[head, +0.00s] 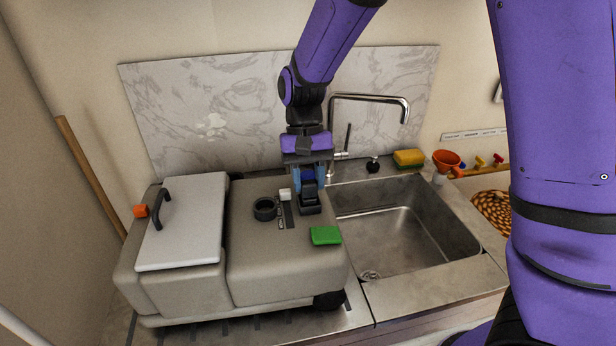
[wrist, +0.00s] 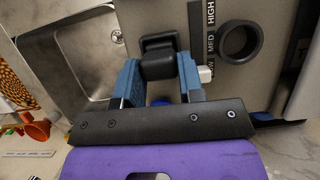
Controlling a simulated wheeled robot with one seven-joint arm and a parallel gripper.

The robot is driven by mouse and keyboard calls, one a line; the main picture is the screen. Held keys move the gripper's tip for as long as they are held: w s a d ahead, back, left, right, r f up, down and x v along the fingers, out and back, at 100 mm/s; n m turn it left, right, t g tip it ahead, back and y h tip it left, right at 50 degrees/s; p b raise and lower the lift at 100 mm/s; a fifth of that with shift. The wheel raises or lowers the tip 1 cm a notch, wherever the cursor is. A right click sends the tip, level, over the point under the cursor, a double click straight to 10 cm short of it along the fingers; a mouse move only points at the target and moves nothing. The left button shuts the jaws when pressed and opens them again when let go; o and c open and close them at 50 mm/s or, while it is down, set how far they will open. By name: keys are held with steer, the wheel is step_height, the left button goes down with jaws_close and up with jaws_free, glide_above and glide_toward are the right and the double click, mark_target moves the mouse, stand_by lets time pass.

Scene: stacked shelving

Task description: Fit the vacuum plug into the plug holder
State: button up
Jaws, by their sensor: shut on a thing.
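My gripper (head: 309,180) is over the right part of a grey-beige machine, its blue fingers shut on a black, block-shaped piece (head: 309,203) that looks like the vacuum plug. In the wrist view the plug (wrist: 158,57) sits between the two fingertips of my gripper (wrist: 159,80). Its lower end is close to the machine's top; I cannot tell whether it touches or is seated. A black round ring (head: 265,209), open in the middle, stands on the machine to the left of the plug. It also shows in the wrist view (wrist: 222,42). I cannot tell for certain which part is the plug holder.
A white slider (head: 285,194) and a HIGH/MED label strip lie between ring and plug. A light lid (head: 185,230) with a dark handle is left. The sink (head: 395,235) and tap (head: 370,98) are right.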

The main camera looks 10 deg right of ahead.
steer(key=shift+f, duration=0.45)
stand_by(0.9)
steer(key=o, duration=0.7)
steer(key=shift+r, duration=0.15)
steer(key=shift+r, duration=0.85)
steer(key=o, duration=0.6)
